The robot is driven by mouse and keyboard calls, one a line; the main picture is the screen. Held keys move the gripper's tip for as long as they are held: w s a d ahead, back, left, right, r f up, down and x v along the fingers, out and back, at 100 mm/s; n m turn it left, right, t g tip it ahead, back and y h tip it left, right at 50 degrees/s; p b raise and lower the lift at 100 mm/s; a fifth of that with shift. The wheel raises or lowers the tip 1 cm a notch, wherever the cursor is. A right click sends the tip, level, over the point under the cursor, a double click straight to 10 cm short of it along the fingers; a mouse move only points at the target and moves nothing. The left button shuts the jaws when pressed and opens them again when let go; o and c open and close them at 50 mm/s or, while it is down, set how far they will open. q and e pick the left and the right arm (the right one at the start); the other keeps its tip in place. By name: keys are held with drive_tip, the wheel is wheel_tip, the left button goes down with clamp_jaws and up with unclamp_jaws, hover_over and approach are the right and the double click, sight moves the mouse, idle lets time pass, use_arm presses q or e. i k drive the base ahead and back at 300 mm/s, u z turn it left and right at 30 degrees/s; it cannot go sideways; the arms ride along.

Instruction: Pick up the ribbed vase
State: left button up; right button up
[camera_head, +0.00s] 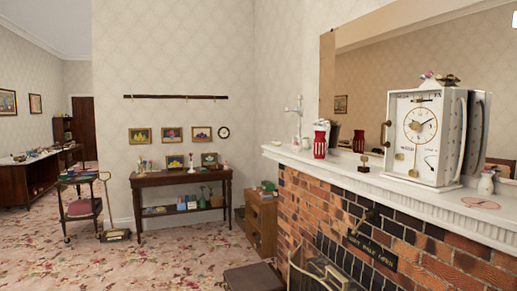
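A red vase (320,146) with pale vertical streaks, which looks like the ribbed vase, stands upright toward the far end of the white mantel (430,197). Its red reflection shows in the mirror (372,88) behind it. Neither of my grippers is in view.
The white clock (416,138) stands on the mantel, with a small dark and gold ornament (363,163) left of it. The brick fireplace (327,204) is below. A dark side table (180,178) stands at the back wall. A dark stool (254,279) is low in front. Carpet (165,268) is open at left.

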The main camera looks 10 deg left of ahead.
sight(319, 146)
drive_tip(key=u, duration=1.1)
drive_tip(key=i, duration=0.5)
drive_tip(key=u, duration=0.4)
drive_tip(key=i, duration=2)
drive_tip(key=z, duration=1.3)
drive_tip(key=i, duration=0.9)
drive_tip(key=z, duration=0.75)
